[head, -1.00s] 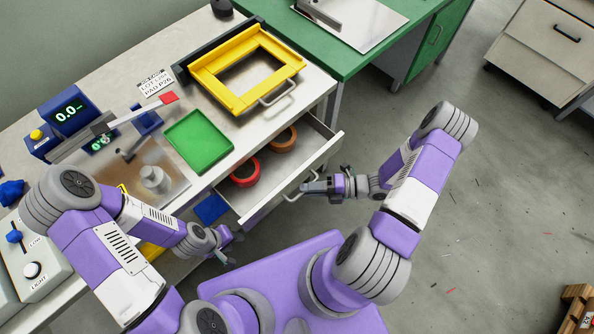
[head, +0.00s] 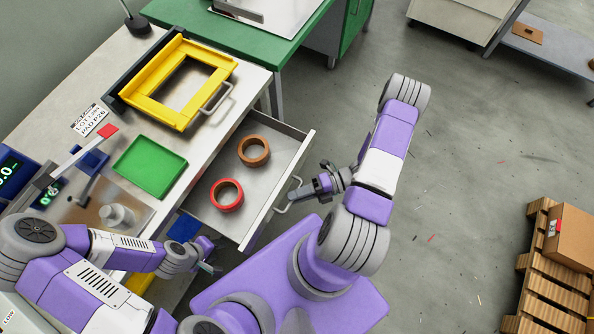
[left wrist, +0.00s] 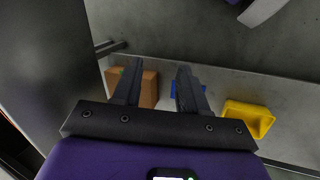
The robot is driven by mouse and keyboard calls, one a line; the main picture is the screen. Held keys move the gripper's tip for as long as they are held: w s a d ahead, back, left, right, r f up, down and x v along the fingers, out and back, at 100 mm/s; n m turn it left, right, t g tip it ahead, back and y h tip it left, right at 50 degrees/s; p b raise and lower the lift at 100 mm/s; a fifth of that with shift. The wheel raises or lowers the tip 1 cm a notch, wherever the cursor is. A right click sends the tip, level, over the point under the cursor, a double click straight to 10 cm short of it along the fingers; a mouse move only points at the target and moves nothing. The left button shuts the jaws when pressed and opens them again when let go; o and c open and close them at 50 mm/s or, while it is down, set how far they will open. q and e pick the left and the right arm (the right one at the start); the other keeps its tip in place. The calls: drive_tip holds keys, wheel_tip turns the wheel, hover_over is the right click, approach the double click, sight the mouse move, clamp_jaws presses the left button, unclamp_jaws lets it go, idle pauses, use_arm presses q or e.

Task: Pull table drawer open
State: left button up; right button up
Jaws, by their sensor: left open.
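The table drawer (head: 272,196) stands pulled out from the light table (head: 205,143). A red tape roll (head: 227,195) and a brown tape roll (head: 254,151) lie inside it. Its metal handle (head: 281,208) is on the front face. My left gripper (head: 212,266) is open and empty, low beside the table's front edge. Its two parted fingers show in the left wrist view (left wrist: 158,88).
A yellow frame (head: 180,120) with a handle and a green tray (head: 150,167) are on the table. A green bench (head: 268,50) stands behind. A wooden pallet (head: 552,290) with a box is at right. In the left wrist view, a yellow bin (left wrist: 247,118) and brown box (left wrist: 147,88) sit below.

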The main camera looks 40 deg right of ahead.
drive_tip(key=o, duration=0.4)
drive_tip(key=shift+d, duration=0.1)
drive_tip(key=v, duration=0.7)
drive_tip(key=shift+s+d, duration=0.1)
drive_tip(key=shift+d, duration=0.15)
